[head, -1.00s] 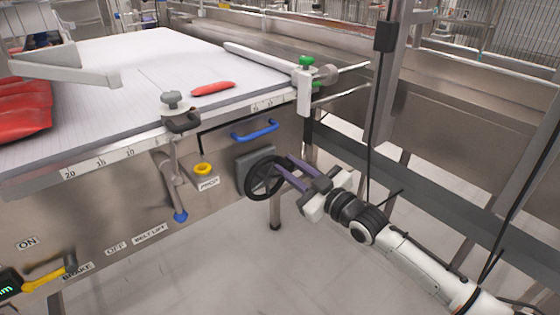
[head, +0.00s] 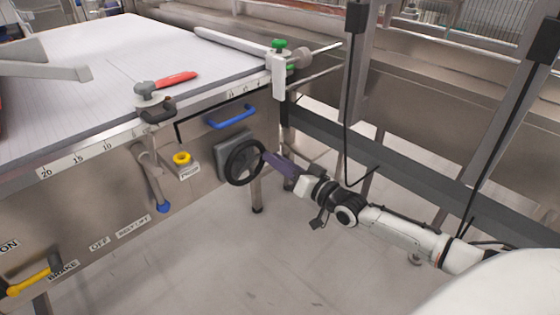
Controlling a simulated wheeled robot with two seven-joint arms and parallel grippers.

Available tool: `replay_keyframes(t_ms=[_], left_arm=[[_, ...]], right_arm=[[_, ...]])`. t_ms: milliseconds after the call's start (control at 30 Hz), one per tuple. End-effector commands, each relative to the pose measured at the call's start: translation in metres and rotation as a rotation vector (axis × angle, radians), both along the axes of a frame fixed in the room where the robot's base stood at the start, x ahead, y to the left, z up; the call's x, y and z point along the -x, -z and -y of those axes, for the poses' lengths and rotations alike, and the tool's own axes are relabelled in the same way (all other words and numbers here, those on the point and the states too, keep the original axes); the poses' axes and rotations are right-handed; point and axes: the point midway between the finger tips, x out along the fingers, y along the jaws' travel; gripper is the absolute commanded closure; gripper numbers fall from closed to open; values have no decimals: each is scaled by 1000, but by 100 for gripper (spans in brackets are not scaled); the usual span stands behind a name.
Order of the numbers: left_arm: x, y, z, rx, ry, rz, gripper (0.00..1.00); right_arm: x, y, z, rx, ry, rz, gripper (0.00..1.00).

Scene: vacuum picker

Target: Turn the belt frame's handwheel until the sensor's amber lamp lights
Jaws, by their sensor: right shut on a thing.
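The black handwheel (head: 232,177) stands on a grey mount on the side of the belt frame (head: 205,203). My right gripper (head: 266,156) reaches in from the right, its purple fingers shut on the wheel's right rim. The fingers are seen nearly edge-on, so the exact grip is hard to see. A fitting with a green knob (head: 279,44) and a grey cylinder (head: 298,60) sits at the belt's far right corner. I cannot tell whether it is the sensor, and I make out no lit amber lamp. My left gripper is not in view.
A red item (head: 177,79) lies on the white belt (head: 100,60) behind a grey knob (head: 146,88). A blue handle (head: 231,117), yellow button (head: 181,158), blue-tipped lever (head: 162,206) and yellow brake lever (head: 28,283) line the frame. Steel posts and rails stand at right.

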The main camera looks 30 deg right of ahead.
Motion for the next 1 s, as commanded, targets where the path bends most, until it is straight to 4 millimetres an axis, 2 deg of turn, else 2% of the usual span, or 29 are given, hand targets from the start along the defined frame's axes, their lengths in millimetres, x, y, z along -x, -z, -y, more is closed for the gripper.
replay_keyframes(t_ms=[100,400,967,1000], left_arm=[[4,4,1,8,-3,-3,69],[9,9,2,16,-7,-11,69],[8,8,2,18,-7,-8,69],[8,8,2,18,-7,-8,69]], right_arm=[[-2,9,-2,-73,-4,-18,100],[-2,15,-4,-193,-6,-41,100],[-2,17,-5,-222,-7,-49,100],[-2,17,-5,-222,-7,-49,76]])
